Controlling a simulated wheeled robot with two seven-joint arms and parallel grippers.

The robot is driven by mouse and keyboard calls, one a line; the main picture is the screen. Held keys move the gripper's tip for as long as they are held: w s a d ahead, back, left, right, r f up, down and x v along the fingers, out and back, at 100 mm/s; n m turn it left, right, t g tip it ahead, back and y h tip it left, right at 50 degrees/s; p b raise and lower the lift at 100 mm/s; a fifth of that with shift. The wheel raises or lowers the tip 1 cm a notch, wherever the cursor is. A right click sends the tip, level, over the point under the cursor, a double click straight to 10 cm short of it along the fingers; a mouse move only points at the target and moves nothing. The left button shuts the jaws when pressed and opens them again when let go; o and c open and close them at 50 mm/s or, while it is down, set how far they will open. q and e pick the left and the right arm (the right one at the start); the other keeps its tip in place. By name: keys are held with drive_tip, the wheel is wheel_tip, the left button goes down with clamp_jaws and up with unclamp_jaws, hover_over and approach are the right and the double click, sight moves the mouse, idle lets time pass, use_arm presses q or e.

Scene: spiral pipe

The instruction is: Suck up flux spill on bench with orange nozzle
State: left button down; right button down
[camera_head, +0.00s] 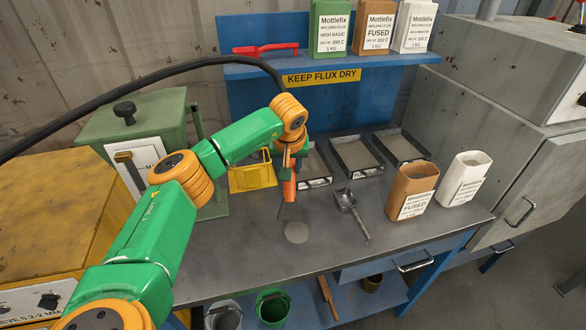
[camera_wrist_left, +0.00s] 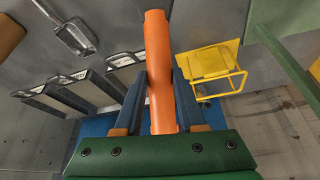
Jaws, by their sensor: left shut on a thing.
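My left gripper (camera_head: 291,165) is shut on the orange nozzle (camera_head: 289,189) and holds it pointing down over the bench (camera_head: 240,262). In the left wrist view the nozzle (camera_wrist_left: 157,60) sits between the two fingers (camera_wrist_left: 158,95). A pale grey round patch, the flux spill (camera_head: 297,232), lies on the bench in front of the nozzle, slightly to its right. The nozzle's tip appears above the bench; its exact height is hard to judge. The spill cannot be made out in the left wrist view. My right gripper is not in view.
A metal scoop (camera_head: 350,212) lies right of the spill. Shallow trays (camera_head: 357,155) stand behind, with brown (camera_head: 412,191) and white (camera_head: 464,178) containers at right. A yellow stand (camera_head: 250,176) is behind my gripper. A black hose (camera_head: 150,76) arches over from the left.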

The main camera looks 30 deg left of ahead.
use_arm(q)
drive_tip(key=shift+a, duration=0.35)
drive_tip(key=shift+s+d+f+b, duration=0.1)
drive_tip(key=shift+s+d+b, duration=0.6)
drive_tip(key=shift+d+b, duration=0.15)
wheel_tip(320, 180, up, 10)
drive_tip(key=p, duration=1)
drive_tip(key=s+d+r+m+h+b, duration=0.1)
drive_tip(key=s+d+r+m+b, duration=0.2)
drive_tip(key=d, duration=0.7)
drive_tip(key=s+d+r+m+h, duration=0.1)
drive_tip(key=s+d+r+m, duration=0.2)
drive_tip(key=s, duration=0.8)
drive_tip(key=shift+s+d+m+t+h+b, duration=0.3)
drive_tip(key=shift+d+m+t+h+b, duration=0.15)
drive_tip(key=shift+d, duration=0.7)
